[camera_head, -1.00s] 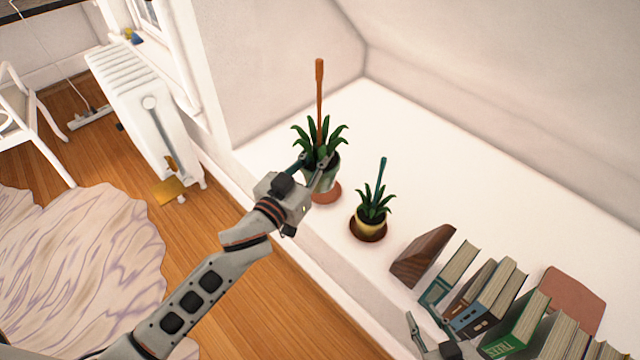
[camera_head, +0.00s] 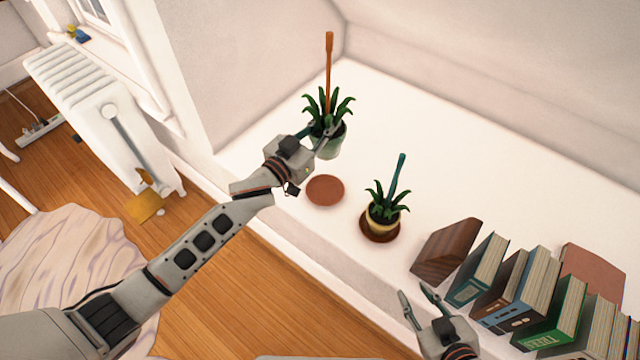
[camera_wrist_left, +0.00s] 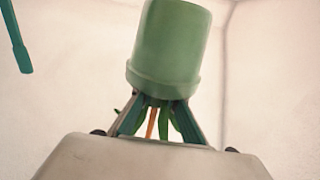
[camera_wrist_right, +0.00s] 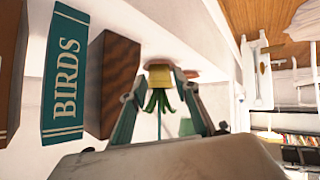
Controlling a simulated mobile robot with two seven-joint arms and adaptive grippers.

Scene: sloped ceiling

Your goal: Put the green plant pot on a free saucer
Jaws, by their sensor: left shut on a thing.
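The green plant pot (camera_head: 325,147) holds a leafy plant and an orange stake. My left gripper (camera_head: 325,130) is shut on it near the rim. The pot looks upright and raised, beyond a bare terracotta saucer (camera_head: 325,190) in the head view. In the left wrist view the pot (camera_wrist_left: 168,45) appears upside down between the fingers. A yellow pot (camera_head: 380,216) with a plant and teal stake stands on a darker saucer (camera_head: 368,236). My right gripper (camera_head: 414,291) is open and empty near the ledge's front edge, left of the books.
A dark wooden block (camera_head: 446,250) and a row of books (camera_head: 530,285) fill the ledge's right side. A flat reddish-brown thing (camera_head: 592,266) lies behind them, partly hidden. The white ledge (camera_head: 440,150) is clear behind the pots. A radiator (camera_head: 95,110) stands at left.

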